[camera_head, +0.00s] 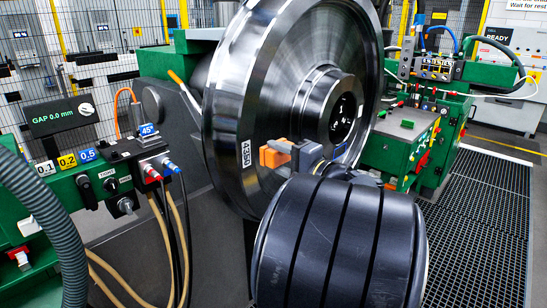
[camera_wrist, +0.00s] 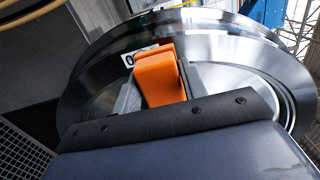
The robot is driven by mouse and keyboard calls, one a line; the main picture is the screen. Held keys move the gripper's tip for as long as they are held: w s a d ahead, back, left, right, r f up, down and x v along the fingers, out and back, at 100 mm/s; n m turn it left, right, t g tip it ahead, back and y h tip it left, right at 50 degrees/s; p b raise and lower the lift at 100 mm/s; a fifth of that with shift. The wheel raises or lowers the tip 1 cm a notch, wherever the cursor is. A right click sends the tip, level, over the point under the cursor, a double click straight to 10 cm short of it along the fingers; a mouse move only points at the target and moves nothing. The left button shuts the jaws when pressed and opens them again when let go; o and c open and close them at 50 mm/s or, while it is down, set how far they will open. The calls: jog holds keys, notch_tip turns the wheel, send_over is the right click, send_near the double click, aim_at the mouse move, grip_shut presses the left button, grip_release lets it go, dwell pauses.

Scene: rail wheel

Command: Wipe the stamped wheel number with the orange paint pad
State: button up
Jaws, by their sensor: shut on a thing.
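The large steel wheel (camera_head: 235,95) stands upright in the middle of the head view. Its stamped number (camera_head: 246,153) shows as dark digits on a small white patch near the left rim. My gripper (camera_head: 284,154) is shut on the orange paint pad (camera_head: 270,157), just right of the number. In the wrist view, the pad (camera_wrist: 160,76) sits between the fingers and covers most of the white patch; one digit of the number (camera_wrist: 128,60) shows at its left. I cannot tell whether the pad touches the wheel face.
A green control panel with a gap display (camera_head: 62,117), knobs and hoses (camera_head: 175,225) stands at the left. Green machinery (camera_head: 400,145) is close on the right. Dark floor grating (camera_head: 485,230) lies at the lower right. A mesh fence (camera_head: 100,40) stands behind.

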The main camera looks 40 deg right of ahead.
aim_at(243, 170)
jog(key=shift+w, duration=0.1)
jog(key=w, duration=0.1)
jog(key=w+b, duration=0.1)
jog(key=w, duration=0.2)
jog(key=shift+w+a+f+b, duration=0.1)
jog(key=shift+w+a+b, duration=0.2)
jog(key=shift+w, duration=1.1)
jog(key=shift+w+a+b, duration=0.15)
jog(key=shift+w+b, duration=0.3)
jog(key=shift+w, duration=0.6)
notch_tip(243, 170, down, 4)
jog(key=b, duration=0.5)
jog(key=shift+s, duration=0.15)
notch_tip(243, 170, down, 4)
jog(key=b, duration=0.4)
jog(key=shift+b, duration=0.35)
